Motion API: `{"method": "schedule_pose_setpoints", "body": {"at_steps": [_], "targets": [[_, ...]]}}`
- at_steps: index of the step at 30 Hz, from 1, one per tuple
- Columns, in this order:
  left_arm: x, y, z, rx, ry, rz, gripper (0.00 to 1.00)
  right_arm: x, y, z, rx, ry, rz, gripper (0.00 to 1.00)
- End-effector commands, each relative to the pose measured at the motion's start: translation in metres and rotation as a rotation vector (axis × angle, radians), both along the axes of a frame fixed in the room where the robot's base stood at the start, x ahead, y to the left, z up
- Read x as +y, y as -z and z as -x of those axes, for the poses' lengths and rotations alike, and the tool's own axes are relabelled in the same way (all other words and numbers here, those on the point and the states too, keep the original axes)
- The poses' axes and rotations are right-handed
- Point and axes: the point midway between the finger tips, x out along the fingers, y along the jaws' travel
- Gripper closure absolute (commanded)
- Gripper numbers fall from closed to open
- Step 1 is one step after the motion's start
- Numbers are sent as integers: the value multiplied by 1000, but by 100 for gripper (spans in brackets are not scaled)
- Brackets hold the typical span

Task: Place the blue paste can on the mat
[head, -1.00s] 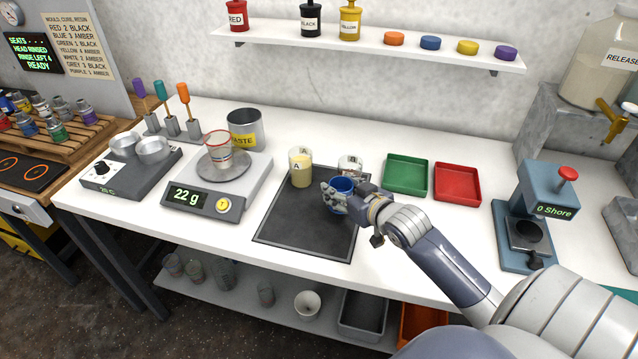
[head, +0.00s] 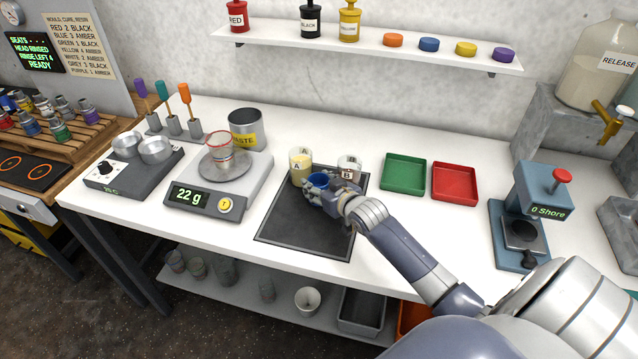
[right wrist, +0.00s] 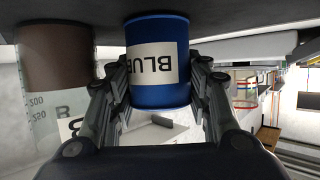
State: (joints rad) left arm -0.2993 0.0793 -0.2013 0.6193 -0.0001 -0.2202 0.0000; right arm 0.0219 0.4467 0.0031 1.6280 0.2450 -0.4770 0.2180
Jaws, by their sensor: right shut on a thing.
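The blue paste can (head: 318,180) is held by my right gripper (head: 319,189) over the dark mat (head: 290,236). In the right wrist view the can (right wrist: 150,60) shows upside down with a white BLUE label, between the two fingers of the right gripper (right wrist: 165,85). The can's base is at or very near the mat surface; I cannot tell if it touches. In the head view the fingers hide part of the can. My left gripper is not in view.
Beaker A (head: 300,166) with cream liquid is close at the can's left, and beaker B (head: 348,168) behind right. The scale (head: 200,198) stands left of the mat. Green (head: 404,175) and red (head: 455,183) trays lie right. The mat's front is clear.

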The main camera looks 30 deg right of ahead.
Motion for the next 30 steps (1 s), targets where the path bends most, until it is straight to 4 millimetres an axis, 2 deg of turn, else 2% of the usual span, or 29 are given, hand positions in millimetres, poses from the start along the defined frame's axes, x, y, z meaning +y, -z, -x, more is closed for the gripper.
{"method": "schedule_pose_setpoints", "body": {"at_steps": [7,8,9,21,26,30], "targets": [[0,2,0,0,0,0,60,0,2,0,-2,0,0,82],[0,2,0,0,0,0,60,0,3,0,0,0,0,52],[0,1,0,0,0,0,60,0,2,0,0,0,0,46],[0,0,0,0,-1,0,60,0,-2,0,-1,0,0,46],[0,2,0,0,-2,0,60,1,-5,15,0,-1,-1,46],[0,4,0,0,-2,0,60,3,-13,36,0,-1,1,46]]}}
